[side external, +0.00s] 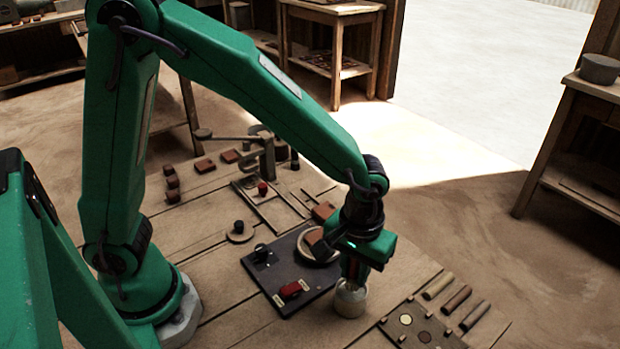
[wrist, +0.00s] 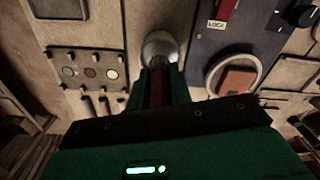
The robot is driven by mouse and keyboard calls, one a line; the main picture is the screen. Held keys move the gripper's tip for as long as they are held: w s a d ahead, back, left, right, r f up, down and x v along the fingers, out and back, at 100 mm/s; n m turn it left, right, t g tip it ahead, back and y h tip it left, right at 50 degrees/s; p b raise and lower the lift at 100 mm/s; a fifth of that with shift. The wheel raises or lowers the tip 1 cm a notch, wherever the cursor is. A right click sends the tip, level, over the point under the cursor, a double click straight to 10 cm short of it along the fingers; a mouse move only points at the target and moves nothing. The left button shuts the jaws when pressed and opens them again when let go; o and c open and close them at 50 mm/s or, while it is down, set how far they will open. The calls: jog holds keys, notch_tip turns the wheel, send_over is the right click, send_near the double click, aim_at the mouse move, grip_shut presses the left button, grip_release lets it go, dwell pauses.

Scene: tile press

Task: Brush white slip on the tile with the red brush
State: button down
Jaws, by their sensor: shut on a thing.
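My gripper (side external: 353,272) is shut on the red brush, whose dark red handle (wrist: 158,88) shows between the fingers in the wrist view. It points down at a pale round pot (side external: 350,301), also straight ahead of the fingers in the wrist view (wrist: 160,46). The brush's lower end is hidden, and I cannot tell whether it touches the slip. The orange-brown tile (side external: 315,237) lies on a pale-rimmed round plate (side external: 329,258), partly behind my wrist. In the wrist view the tile (wrist: 237,80) is to the right of the pot.
A dark panel (side external: 272,277) with a red lever (side external: 291,290) and a black knob lies left of the pot. A plate with coloured discs (side external: 410,330) and several rods (side external: 457,299) lie to the right. A press (side external: 268,155) stands behind.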

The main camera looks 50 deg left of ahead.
jog(key=shift+r, duration=2.3)
jog(key=shift+w+a, duration=0.1)
